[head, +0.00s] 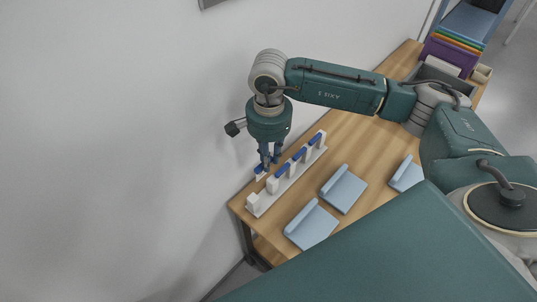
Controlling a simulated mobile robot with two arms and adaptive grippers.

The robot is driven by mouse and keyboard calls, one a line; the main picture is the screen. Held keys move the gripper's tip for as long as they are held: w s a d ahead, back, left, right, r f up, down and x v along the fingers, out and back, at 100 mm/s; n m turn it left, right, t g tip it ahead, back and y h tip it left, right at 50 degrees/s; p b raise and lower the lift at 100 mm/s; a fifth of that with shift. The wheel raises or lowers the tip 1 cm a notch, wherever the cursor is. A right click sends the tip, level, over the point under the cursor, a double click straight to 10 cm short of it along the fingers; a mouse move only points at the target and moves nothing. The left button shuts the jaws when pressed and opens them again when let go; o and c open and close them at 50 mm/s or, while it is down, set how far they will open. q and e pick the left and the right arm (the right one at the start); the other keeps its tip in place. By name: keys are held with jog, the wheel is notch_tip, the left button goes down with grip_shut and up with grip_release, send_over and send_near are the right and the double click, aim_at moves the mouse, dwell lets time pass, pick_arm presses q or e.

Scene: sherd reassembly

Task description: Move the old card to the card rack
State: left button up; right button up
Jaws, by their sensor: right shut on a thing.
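The card rack (290,184) is a long white strip with upright white blocks near the table's left edge. Several blue pieces, perhaps cards, stand between its blocks. My right gripper (269,163) points down beside the rack's wall side. It is shut on a small white and blue piece (260,172), which looks like the old card. The fingers partly hide this piece. I cannot tell whether it touches the rack. My left gripper is out of view.
Several pale blue holders (312,226) lie on the wooden table (372,146) right of the rack. A purple box (451,54) and a grey bin (431,74) stand at the far end. The wall is close on the left.

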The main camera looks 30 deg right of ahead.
notch_tip(320, 180, down, 3)
jog(key=shift+w+r+b, duration=0.1)
jog(key=shift+r+b, duration=0.1)
jog(key=shift+b, duration=0.3)
jog(key=shift+f+b, duration=0.6)
jog(key=shift+f, duration=0.7)
jog(key=shift+a+b, duration=0.1)
jog(key=shift+b, duration=0.2)
jog(key=shift+f+b, duration=1.25)
jog(key=shift+b, duration=0.05)
jog(key=shift+f, duration=0.15)
jog(key=shift+f+b, duration=0.7)
jog(key=shift+b, duration=0.25)
